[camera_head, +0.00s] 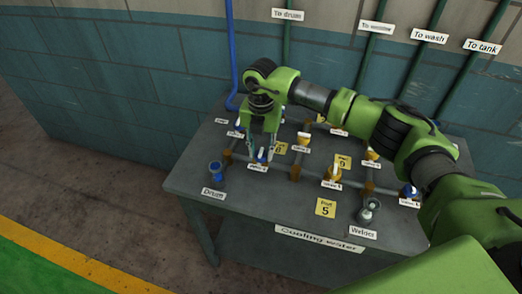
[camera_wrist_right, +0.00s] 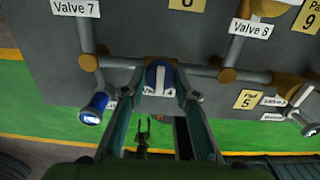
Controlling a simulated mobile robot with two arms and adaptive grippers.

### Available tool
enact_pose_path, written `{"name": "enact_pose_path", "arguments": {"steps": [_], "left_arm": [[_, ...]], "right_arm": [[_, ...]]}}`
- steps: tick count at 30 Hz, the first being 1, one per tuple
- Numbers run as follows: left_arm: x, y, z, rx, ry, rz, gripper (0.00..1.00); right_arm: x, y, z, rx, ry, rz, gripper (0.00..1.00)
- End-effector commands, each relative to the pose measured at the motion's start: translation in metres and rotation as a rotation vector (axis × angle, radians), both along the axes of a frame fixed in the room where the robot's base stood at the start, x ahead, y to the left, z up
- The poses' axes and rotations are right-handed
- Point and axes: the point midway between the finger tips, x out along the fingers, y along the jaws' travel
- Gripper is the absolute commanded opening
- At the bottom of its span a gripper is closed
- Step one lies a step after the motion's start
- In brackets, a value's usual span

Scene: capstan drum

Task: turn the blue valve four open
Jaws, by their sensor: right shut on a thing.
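The blue valve (camera_wrist_right: 157,72) with a white handle sits on the grey pipe between my right gripper's two fingers in the right wrist view. In the head view it is a small blue and white spot (camera_head: 262,155) above a label too small to read surely. My right gripper (camera_head: 266,151) reaches down onto it from above and is shut on it; in the wrist view its fingers (camera_wrist_right: 158,88) stand on both sides of the handle. The handle's exact turn is hard to tell.
A blue drum fitting (camera_head: 216,169) stands at the left edge, a welder fitting (camera_head: 369,212) at the right. Floor left of the table is clear.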

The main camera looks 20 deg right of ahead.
Motion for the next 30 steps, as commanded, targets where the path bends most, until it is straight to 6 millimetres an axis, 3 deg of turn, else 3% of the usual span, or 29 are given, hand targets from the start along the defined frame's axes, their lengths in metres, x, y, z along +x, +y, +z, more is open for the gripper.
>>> {"name": "enact_pose_path", "arguments": {"steps": [8,30], "left_arm": [[0.003,0.0,-0.02,0.0,-0.005,0.0,0.4],[0.004,0.0,-0.08,0.0,-0.006,-0.001,0.4]], "right_arm": [[0.0,0.0,-0.004,-0.002,-0.001,0.16,0.07],[0.001,0.0,-0.004,-0.003,-0.002,0.855,0.07]]}}
